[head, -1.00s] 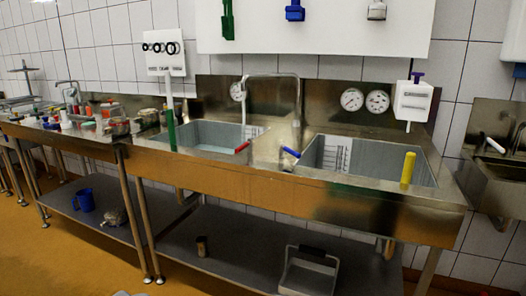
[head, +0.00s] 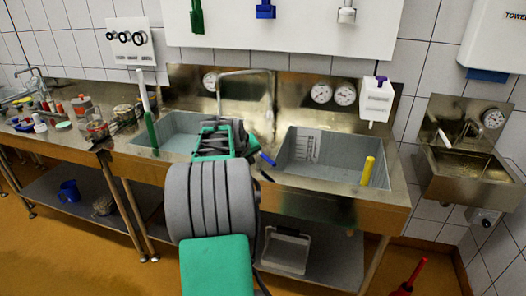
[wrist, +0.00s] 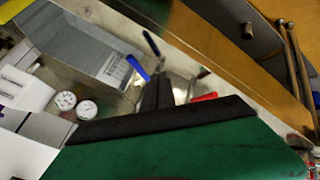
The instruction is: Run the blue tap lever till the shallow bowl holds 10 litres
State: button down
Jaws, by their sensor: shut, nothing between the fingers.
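The blue tap lever (head: 267,158) sits on the steel deck between two sunken bowls. It also shows in the wrist view (wrist: 137,67), just beside my fingertips; I cannot tell whether they touch it. My gripper (wrist: 157,92) is shut and empty, its dark fingers pointing down at the deck. The red lever (wrist: 204,97) lies on the other side of the fingers. The left bowl (head: 175,135) is partly hidden by my arm. The right bowl (head: 330,165) has a marked scale plate on its wall. I cannot tell which is the shallow one, nor any water level.
A bent spout (head: 243,73) rises behind the deck. A yellow post (head: 367,171) stands at the right bowl's front, and a white box (head: 377,98) is behind it. A green-and-white post (head: 148,110) stands at the left bowl. Round dials (head: 321,93) are on the backsplash.

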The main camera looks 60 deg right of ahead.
jog(key=p+x, duration=0.1)
jog(key=x, duration=0.7)
jog(key=shift+d+f+p, duration=0.2)
jog(key=shift+f+p, duration=0.1)
jog(key=shift+p, duration=0.05)
jog(key=d, duration=0.1)
jog(key=s+d+p, duration=0.1)
jog(key=d, duration=0.1)
jog(key=shift+s+d+r, duration=0.15)
jog(key=shift+s+d, duration=0.15)
jog(key=shift+d, duration=0.1)
